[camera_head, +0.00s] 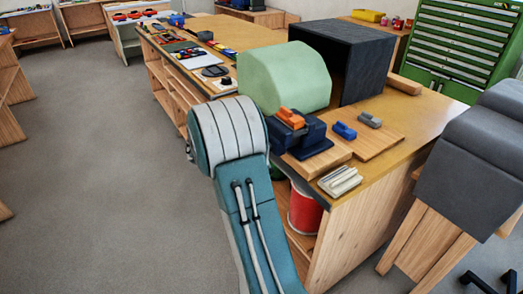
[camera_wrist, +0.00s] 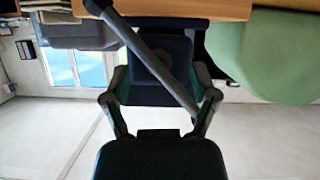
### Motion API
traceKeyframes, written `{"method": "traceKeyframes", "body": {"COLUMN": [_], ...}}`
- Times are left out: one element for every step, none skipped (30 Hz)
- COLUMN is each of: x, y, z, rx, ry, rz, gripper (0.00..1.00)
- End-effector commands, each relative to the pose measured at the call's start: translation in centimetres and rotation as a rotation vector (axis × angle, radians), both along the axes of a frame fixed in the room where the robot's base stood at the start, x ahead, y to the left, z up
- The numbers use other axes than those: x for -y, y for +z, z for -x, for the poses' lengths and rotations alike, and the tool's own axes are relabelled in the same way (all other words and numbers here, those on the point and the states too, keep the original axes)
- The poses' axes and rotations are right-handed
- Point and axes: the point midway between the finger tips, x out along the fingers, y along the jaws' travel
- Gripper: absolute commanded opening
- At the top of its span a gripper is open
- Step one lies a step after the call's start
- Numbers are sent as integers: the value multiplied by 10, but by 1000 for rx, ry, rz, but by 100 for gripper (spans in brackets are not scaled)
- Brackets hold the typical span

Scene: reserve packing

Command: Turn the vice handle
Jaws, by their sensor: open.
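The vice (camera_head: 313,135) is dark blue and stands at the near edge of the workbench, with an orange piece (camera_head: 290,118) on top. In the wrist view, the vice's dark body (camera_wrist: 160,72) lies straight ahead, between my fingers. The vice handle (camera_wrist: 150,57) is a dark grey bar slanting across the vice's front, from upper left to lower right. My gripper (camera_wrist: 162,90) is open, its fingers to either side of the handle's lower part. The handle's lower end is close to the right finger; contact cannot be told. My gripper and the handle are hidden in the head view.
A light green rounded block (camera_head: 285,78) and a black open box (camera_head: 345,55) stand behind the vice on the workbench (camera_head: 425,115). Blue and grey small blocks lie on a wooden board (camera_head: 365,140). A red bucket (camera_head: 305,212) sits below. Floor at left (camera_head: 100,150) is clear.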

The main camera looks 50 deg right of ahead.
Motion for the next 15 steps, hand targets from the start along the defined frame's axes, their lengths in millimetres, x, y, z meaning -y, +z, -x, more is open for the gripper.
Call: {"method": "traceKeyframes", "body": {"x": [-10, -16, -24, -30, -36, -43, -49, -54, -61, -66, -70, -75, -78, -81, -84], "y": [4, 7, 10, 12, 15, 17, 19, 22, 25, 26, 28, 30, 31, 32, 34], "z": [-4, -6, -8, -10, -11, -13, -15, -16, -18, -20, -21, -22, -23, -24, -25], "rx": [2, 1, 2, 2, 1, 1, 1, 1, 1, 0, 0, 0, 0, 1, 1], "ry": [5, 6, 5, 6, 6, 5, 6, 6, 6, 5, 5, 5, 5, 4, 3], "rz": [0, 1, 0, 0, 1, 0, -1, 0, 0, -1, -1, 0, 0, -1, -1], "gripper": [76, 76, 76, 76, 76, 76, 76, 76, 76, 76, 76, 76, 76, 76, 76]}}
